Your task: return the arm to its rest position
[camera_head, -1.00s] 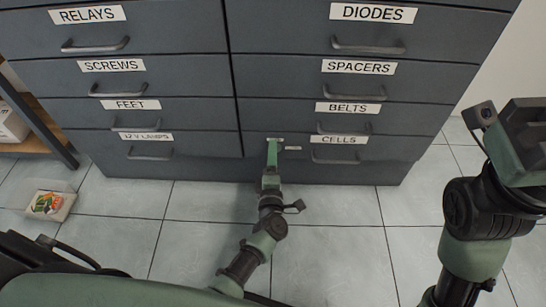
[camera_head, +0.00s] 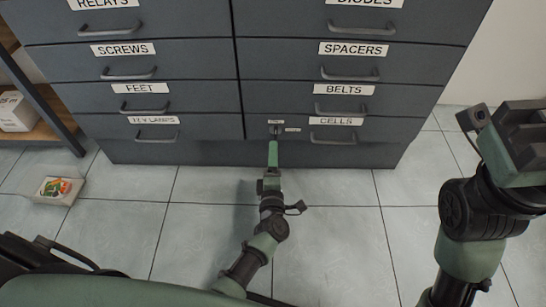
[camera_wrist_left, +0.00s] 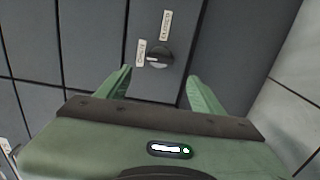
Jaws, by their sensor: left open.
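My left arm reaches up the middle of the head view. Its green gripper (camera_head: 272,155) is close in front of the lower part of the dark cabinet (camera_head: 245,155). In the left wrist view the two green fingers (camera_wrist_left: 159,76) are spread apart with nothing between them. A black rotary knob (camera_wrist_left: 158,56) with two small white labels is on the cabinet front just beyond the fingertips, apart from them. The knob also shows small in the head view (camera_head: 277,131). My right arm stands folded at the right edge of the head view; its fingers do not show.
The cabinet has labelled drawers with bar handles, such as the CELLS drawer (camera_head: 365,130). A clear bin (camera_head: 48,199) with colourful packets is on the floor at the left. A shelf (camera_head: 58,128) with a white box stands beyond it. The tiled floor before the cabinet is mostly clear.

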